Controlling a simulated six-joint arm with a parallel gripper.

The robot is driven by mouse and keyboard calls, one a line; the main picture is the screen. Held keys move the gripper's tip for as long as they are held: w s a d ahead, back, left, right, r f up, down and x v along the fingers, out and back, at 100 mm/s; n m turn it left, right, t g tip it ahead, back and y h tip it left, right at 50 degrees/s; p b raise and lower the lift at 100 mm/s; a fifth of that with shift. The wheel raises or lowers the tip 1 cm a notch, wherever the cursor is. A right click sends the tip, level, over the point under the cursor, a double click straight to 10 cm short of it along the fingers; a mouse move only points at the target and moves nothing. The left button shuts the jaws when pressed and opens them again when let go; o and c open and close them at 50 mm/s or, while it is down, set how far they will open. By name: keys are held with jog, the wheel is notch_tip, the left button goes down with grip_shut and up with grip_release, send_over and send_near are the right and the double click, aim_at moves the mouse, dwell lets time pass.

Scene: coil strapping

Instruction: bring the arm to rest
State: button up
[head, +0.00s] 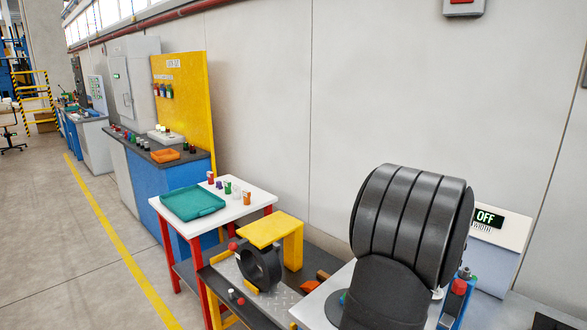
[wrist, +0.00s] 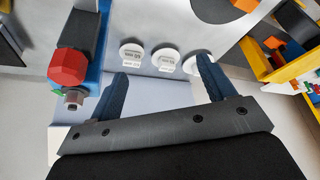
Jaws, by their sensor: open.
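My gripper (wrist: 162,67) shows in the wrist view with its two blue fingers spread wide apart. Nothing is between the fingers. Past the fingertips are white round labelled discs (wrist: 132,52) on a pale surface. A red faceted knob (wrist: 68,66) with a metal tip is left of the left finger, apart from it. In the head view I cannot make out my gripper. A black ring-shaped coil (head: 260,266) stands upright on a metal plate beside a yellow bracket (head: 270,230), away from my gripper.
A white-topped table (head: 258,200) with red legs carries a teal tray (head: 192,201) and several small coloured items. A grey box with an OFF display (head: 489,217) stands at the right by the wall. A yellow frame (wrist: 290,72) shows at the wrist view's right. Open floor lies left.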

jog(key=a, duration=0.1)
jog(key=w+a+f, duration=0.1)
jog(key=a+f, duration=0.1)
jog(key=a, duration=0.1)
jog(key=shift+w+f, duration=0.25)
